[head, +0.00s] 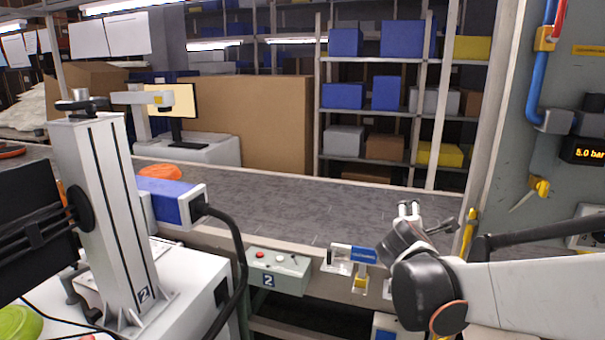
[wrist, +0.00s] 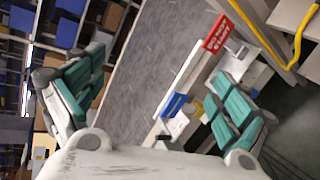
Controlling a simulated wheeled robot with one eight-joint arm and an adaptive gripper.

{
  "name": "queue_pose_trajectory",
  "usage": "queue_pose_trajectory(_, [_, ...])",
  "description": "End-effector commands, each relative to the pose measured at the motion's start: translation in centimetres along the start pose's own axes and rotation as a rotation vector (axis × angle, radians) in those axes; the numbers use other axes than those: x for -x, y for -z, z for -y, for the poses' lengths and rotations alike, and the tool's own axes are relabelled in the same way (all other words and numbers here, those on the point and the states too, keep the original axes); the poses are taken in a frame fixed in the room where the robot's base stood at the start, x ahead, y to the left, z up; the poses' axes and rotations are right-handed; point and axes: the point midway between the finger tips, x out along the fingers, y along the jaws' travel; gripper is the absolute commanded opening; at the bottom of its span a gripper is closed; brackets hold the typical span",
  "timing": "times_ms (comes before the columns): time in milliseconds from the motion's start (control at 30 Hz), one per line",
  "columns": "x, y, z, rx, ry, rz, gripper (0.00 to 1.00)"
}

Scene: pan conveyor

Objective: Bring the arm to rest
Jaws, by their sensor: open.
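My arm reaches in from the right edge of the head view, with a white link and a dark joint. My gripper (head: 426,222) is at its end, over the front edge of the conveyor belt (head: 300,205). In the wrist view my gripper (wrist: 155,98) shows its two teal-padded fingers spread wide apart. Nothing is between them, and the grey belt shows behind. In the head view the far part of the gripper is small and partly hidden by my wrist.
A control box (head: 278,271) with buttons and a blue-and-white bracket (head: 350,256) are on the conveyor's front. A white column (head: 105,220) stands at left. An orange item (head: 160,170) lies on the belt behind a blue-and-white device (head: 172,200). The belt's middle is clear.

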Motion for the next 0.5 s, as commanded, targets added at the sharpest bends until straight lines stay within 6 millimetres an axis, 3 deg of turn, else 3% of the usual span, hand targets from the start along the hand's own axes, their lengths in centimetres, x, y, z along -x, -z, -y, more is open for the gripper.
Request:
queue_pose_trajectory(200, [6.2, -2.6, 4.0, -0.411, 0.161, -0.034, 0.94])
queue_pose_trajectory(500, [14.9, -3.4, 10.8, -0.961, 0.41, -0.04, 0.94])
